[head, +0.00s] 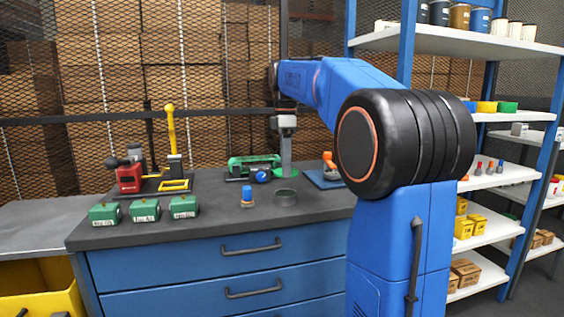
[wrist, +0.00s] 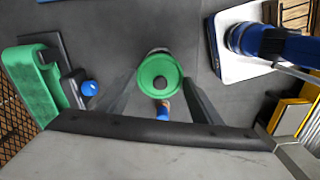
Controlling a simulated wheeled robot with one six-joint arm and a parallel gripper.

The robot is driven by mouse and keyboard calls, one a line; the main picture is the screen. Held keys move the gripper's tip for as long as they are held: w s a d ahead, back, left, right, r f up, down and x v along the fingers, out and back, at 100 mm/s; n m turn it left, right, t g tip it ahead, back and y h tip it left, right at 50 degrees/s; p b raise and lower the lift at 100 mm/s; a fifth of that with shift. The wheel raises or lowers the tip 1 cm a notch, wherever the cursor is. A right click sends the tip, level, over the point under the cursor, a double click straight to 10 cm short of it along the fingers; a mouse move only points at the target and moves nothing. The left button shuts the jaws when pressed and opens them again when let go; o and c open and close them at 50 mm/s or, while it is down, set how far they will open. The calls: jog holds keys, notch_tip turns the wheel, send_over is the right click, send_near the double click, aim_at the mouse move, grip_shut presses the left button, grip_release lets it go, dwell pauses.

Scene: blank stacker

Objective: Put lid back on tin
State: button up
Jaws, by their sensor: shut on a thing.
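In the wrist view my gripper (wrist: 158,88) is shut on the round green lid (wrist: 150,88), which has a dark grey centre. The lid hangs level between the fingers, apart from the bench.
A small blue-topped item (head: 247,195) stands just left of the tin. A green device with a blue knob (head: 262,175) lies behind it. Several green boxes (head: 144,211) and a red machine (head: 129,178) stand left. A blue mat (head: 322,180) lies right.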

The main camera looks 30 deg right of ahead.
jog(key=shift+f, duration=2.8)
jog(key=shift+f, duration=0.2)
jog(key=o, duration=1.6)
jog(key=shift+r, duration=0.1)
jog(key=shift+r, duration=3.4)
grip_shut()
